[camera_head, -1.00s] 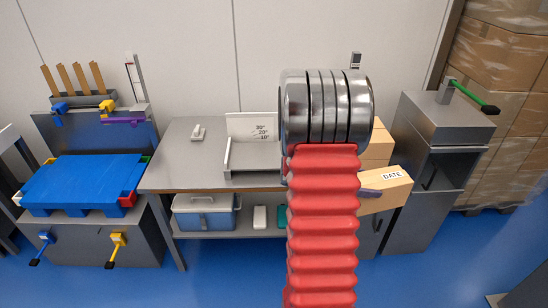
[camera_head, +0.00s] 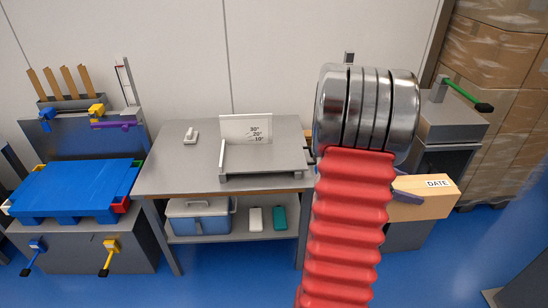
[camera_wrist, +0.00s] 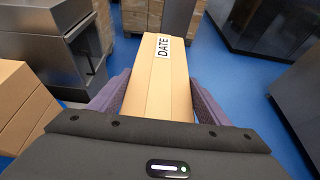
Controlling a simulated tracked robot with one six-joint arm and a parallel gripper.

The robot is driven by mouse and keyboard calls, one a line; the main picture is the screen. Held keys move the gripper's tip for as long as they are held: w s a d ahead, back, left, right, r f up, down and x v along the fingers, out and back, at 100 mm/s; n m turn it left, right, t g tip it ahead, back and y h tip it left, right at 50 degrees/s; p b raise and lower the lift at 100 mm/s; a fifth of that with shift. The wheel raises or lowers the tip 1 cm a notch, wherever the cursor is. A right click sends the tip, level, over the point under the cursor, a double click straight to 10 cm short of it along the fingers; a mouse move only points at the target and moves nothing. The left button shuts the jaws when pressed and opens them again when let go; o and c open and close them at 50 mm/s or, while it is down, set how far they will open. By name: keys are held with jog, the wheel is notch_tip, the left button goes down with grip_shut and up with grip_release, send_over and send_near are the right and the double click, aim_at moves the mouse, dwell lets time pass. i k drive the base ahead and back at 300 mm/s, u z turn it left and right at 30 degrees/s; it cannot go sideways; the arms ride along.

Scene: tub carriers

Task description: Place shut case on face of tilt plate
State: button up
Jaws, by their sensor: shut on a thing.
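A shut tan case labelled DATE (camera_head: 428,190) is held to the right of the bench, beyond my red arm. In the wrist view the case (camera_wrist: 160,80) lies lengthwise between the two purple fingers of my gripper (camera_wrist: 160,100), which is shut on it. In the head view one finger of my gripper (camera_head: 400,195) shows against the case; the rest is hidden behind my arm. The tilt plate (camera_head: 262,158) sits on the bench top, its grey face bare and looking nearly flat. A white upright panel marked 10°, 20° and 30° stands behind it.
The grey bench (camera_head: 172,178) has a small white item (camera_head: 190,136) on top and a blue cooler (camera_head: 198,216) on its shelf. A grey cabinet (camera_head: 445,130) stands right. In the wrist view cardboard boxes (camera_wrist: 22,105) stand left. Blue floor is open in front.

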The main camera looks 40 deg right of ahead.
aim_at(272, 156)
jog(key=i, duration=1.95)
jog(key=u, duration=0.1)
